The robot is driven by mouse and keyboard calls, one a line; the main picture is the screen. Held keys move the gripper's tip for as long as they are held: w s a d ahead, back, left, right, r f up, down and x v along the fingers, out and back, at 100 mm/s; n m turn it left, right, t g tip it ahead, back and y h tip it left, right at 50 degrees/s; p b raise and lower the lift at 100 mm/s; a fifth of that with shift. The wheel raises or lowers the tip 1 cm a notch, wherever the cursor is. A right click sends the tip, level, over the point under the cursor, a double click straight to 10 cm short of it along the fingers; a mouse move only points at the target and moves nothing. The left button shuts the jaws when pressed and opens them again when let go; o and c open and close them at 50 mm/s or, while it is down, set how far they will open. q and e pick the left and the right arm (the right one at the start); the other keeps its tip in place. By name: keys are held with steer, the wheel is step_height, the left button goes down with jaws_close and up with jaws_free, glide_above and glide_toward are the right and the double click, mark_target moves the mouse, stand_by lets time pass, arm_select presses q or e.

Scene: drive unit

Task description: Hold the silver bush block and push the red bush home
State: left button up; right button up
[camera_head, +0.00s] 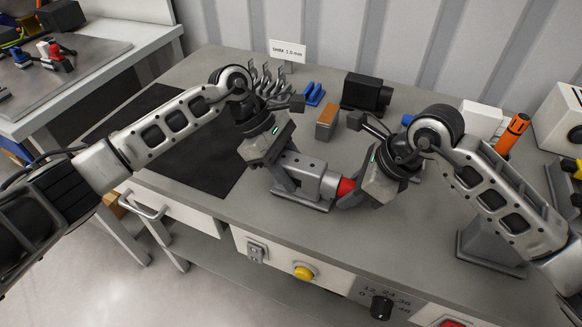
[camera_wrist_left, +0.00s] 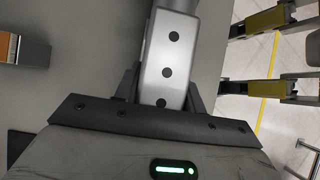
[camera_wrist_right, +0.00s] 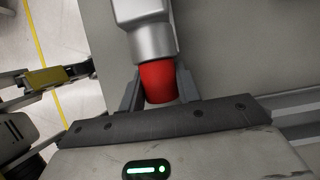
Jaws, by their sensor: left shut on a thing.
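The silver bush block (camera_head: 305,168) sits on a grey base on the bench, in the middle of the head view. My left gripper (camera_head: 286,166) is shut on its left end; the left wrist view shows the block's top (camera_wrist_left: 170,55), with dark holes, between the fingers. The red bush (camera_head: 346,187) sticks out of the block's right end. My right gripper (camera_head: 354,188) faces it, with its fingers apart on either side of the bush. In the right wrist view the red bush (camera_wrist_right: 158,82) lies between the fingers, its far end hidden in the silver collar.
Behind the block stand an orange-topped small block (camera_head: 327,122), blue pieces (camera_head: 314,94), a black box (camera_head: 366,92) and a rack of hooks (camera_head: 268,82). An orange-handled tool (camera_head: 513,132) stands at right. A dark mat (camera_head: 185,145) lies bare at left.

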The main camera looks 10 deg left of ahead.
steer(key=o, duration=0.4)
steer(key=shift+o, duration=0.2)
steer(key=shift+d, duration=0.1)
steer(key=v, duration=1.2)
arm_select(q)
steer(key=o, duration=1.1)
steer(key=shift+o, duration=0.2)
steer(key=v, duration=1.2)
arm_select(e)
steer(key=shift+s, duration=0.1)
